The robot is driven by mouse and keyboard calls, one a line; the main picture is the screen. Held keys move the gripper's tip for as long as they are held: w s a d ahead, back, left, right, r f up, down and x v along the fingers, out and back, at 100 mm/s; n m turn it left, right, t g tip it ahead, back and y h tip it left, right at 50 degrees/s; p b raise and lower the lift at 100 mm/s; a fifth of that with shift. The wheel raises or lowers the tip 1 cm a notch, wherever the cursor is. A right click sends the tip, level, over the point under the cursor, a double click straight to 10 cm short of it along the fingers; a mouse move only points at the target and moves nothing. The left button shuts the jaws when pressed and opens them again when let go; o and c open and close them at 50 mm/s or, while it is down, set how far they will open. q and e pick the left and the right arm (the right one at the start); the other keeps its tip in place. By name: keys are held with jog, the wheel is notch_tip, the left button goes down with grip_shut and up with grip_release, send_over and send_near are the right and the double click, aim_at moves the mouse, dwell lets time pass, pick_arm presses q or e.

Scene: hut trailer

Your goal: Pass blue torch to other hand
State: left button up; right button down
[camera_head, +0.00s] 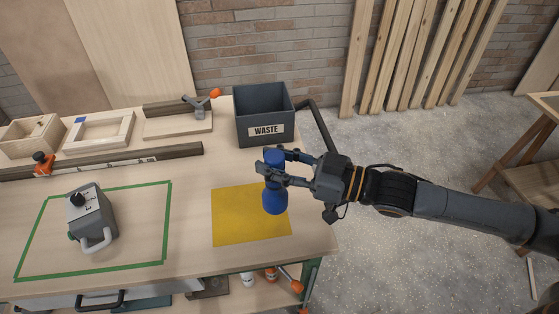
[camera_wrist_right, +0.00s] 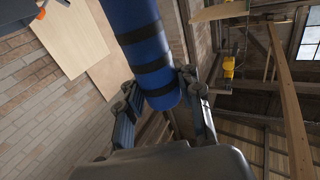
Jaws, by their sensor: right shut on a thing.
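The blue torch (camera_head: 275,198) is upright in the head view, over the yellow mat (camera_head: 228,220). My right gripper (camera_head: 268,172) comes in from the right and is shut on the torch near its upper part. In the right wrist view the torch (camera_wrist_right: 145,50) shows as a blue cylinder with dark bands, between the fingers of my right gripper (camera_wrist_right: 160,105). I cannot tell whether the torch's lower end touches the mat or hangs just above it. My left gripper is in neither view.
A dark waste bin (camera_head: 264,115) stands behind the torch at the bench's back edge. A grey device (camera_head: 92,218) sits inside a green taped outline on the left. Wooden trays and a clamp (camera_head: 200,102) line the back. Bare benchtop (camera_head: 190,200) lies left of the mat.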

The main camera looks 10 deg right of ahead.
pick_arm(q)
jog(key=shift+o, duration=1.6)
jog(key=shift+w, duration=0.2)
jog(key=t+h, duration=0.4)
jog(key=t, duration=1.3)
send_near(275, 183)
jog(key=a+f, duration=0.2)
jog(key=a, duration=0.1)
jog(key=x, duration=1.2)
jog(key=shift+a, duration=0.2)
pick_arm(e)
jog(key=a+n+g, duration=0.1)
jog(key=a+r+n+g+y, duration=0.1)
jog(key=g, duration=0.1)
jog(key=a+n+g+y, duration=0.1)
jog(key=g, duration=0.1)
jog(key=shift+a+r+n, duration=0.25)
jog(key=shift+n, duration=0.05)
